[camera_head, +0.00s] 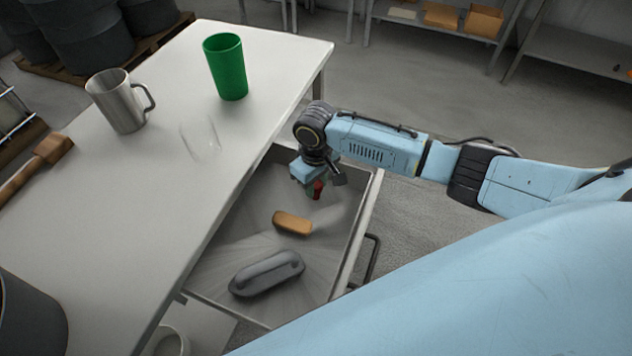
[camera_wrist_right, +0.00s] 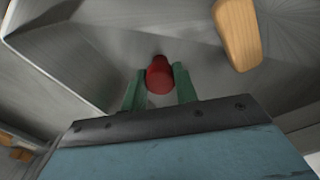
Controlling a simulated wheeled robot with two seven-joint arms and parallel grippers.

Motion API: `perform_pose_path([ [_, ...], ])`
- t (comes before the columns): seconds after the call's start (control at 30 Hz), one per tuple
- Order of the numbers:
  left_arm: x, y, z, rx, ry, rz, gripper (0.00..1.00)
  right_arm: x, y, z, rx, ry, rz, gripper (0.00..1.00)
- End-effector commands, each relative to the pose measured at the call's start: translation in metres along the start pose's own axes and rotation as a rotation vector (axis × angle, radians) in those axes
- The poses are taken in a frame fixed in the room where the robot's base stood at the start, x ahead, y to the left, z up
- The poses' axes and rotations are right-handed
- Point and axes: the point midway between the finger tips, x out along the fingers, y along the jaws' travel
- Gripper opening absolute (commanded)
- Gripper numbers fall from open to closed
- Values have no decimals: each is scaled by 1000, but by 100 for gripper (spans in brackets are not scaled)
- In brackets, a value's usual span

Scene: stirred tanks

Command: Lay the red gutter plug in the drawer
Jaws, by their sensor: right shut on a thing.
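The red gutter plug (camera_head: 317,189) is between the fingers of my right gripper (camera_head: 315,187), over the far end of the open drawer (camera_head: 343,265). In the right wrist view the plug (camera_wrist_right: 159,76) shows between the two green fingertips of the gripper (camera_wrist_right: 160,84), which is shut on it. The drawer floor (camera_wrist_right: 110,40) lies beyond the plug. I cannot tell whether the plug touches the floor. My left gripper is not in view.
The drawer also holds an orange-brown block (camera_head: 292,222) and a grey handled float (camera_head: 267,273). On the white table (camera_head: 150,200) stand a green cup (camera_head: 226,67), a metal mug (camera_head: 118,101) and a clear glass object (camera_head: 201,138). A mallet (camera_head: 38,163) lies at the left.

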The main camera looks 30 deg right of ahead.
Motion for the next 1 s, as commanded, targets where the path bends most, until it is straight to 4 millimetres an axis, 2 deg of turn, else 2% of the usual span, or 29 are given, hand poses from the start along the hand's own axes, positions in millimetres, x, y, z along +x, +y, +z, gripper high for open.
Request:
perform_pose_path([
  [0.07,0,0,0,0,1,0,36,3,0,0,1,-1,0,4],
  [0.1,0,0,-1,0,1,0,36,2,0,0,1,-1,0,34],
  [0.23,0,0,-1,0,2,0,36,2,0,0,1,-1,0,51],
  [0.5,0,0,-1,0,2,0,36,2,0,0,0,0,0,51],
  [0.63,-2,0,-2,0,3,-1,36,-8,0,0,0,2,-1,51],
  [0.77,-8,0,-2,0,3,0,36,-31,0,0,0,3,1,51],
  [1.0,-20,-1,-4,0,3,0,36,-84,0,-1,1,3,0,51],
])
